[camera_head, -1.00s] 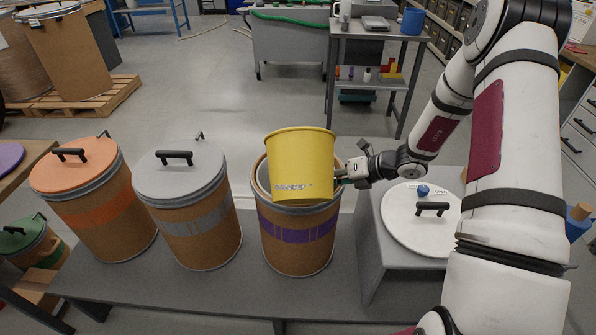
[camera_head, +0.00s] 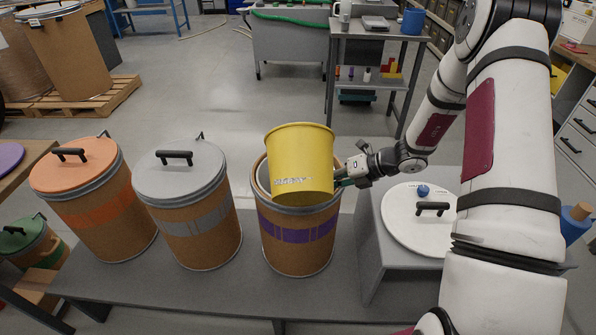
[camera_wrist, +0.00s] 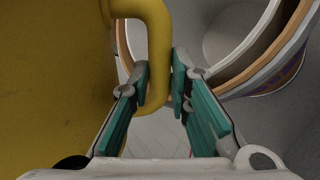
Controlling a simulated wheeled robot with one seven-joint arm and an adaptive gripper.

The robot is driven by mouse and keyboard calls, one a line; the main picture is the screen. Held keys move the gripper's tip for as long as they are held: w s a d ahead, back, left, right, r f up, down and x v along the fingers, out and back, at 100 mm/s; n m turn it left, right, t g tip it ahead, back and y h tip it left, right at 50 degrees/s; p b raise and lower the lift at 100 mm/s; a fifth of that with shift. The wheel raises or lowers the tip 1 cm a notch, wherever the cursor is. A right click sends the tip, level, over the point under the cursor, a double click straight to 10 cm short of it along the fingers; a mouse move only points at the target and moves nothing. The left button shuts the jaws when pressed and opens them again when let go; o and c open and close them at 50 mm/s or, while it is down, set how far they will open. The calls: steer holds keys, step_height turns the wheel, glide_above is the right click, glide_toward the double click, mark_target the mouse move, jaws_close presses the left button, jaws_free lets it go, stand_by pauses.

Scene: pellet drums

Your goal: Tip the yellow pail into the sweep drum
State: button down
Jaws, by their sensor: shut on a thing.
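The yellow pail (camera_head: 300,155) hangs over the open drum with the purple band (camera_head: 298,234), the only drum here without a lid. The pail is near upright with a slight lean, and its lower part covers much of the drum's mouth. My gripper (camera_head: 343,179) is at the pail's right side. In the wrist view, my gripper (camera_wrist: 162,88) is shut on the yellow handle (camera_wrist: 154,45), with the pail's wall (camera_wrist: 55,80) at left. The drum's rim (camera_wrist: 255,68) and pale inside show at upper right. The pail's contents are hidden.
A grey-lidded drum (camera_head: 187,215) and an orange-lidded drum (camera_head: 108,215) stand to the left on the grey platform (camera_head: 200,287). A white lid (camera_head: 408,232) with a black handle lies on a grey stand at right, below my arm.

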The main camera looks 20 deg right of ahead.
steer(key=shift+s+f+m+g, duration=0.1)
steer(key=shift+s+m+g, duration=0.15)
steer(key=shift+m+g, duration=0.25)
stand_by(0.8)
steer(key=shift+w+d+f+m+g+b, duration=0.1)
steer(key=shift+w+f+m+g+b, duration=0.15)
steer(key=shift+w+g+b, duration=0.65)
stand_by(0.5)
steer(key=shift+s+f+m+g+y+b, duration=0.15)
steer(key=shift+s+m+g+y+b, duration=0.35)
steer(key=shift+m+g+b, duration=0.6)
stand_by(1.2)
steer(key=shift+n, duration=0.35)
